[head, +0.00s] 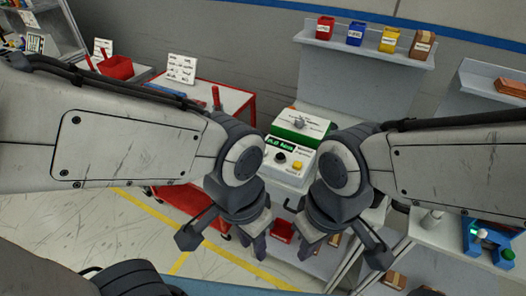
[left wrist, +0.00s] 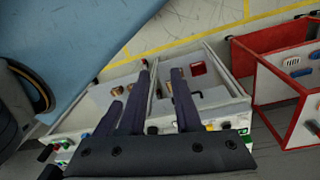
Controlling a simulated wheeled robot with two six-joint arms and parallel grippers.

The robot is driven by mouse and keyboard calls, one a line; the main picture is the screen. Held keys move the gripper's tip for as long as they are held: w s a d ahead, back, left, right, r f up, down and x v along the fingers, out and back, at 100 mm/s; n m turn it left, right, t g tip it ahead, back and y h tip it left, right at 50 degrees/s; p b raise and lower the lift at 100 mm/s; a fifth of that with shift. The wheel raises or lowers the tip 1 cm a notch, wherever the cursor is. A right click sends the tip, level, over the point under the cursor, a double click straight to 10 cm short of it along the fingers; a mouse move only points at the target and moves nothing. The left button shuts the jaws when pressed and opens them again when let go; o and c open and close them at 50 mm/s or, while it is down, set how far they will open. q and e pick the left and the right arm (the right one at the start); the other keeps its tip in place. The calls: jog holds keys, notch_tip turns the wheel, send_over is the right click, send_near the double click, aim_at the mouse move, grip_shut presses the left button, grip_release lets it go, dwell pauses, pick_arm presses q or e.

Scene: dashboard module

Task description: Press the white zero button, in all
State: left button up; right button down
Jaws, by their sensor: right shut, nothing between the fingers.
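The dashboard module (head: 284,158) stands in the middle of the head view. Its face shows a green-lit display (head: 281,143), a dark round knob (head: 280,158) and a small yellow button (head: 297,165). I cannot make out a white zero button; my wrists hide part of the lower face. My left gripper (head: 255,243) points down in front of the module, apart from it. In the left wrist view its dark fingers (left wrist: 160,75) are spread with nothing between them. My right gripper (head: 310,246) also points down, to the right of the left one, shut and empty.
A unit with a green band (head: 302,122) and a grey knob stands behind the module. A shelf (head: 360,48) with several coloured bins is above. A red-framed cart (head: 240,100) is at left. A side table (head: 450,232) with a blue fixture (head: 488,245) is at right.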

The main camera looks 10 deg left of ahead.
pick_arm(q)
grip_shut()
dwell(1.4)
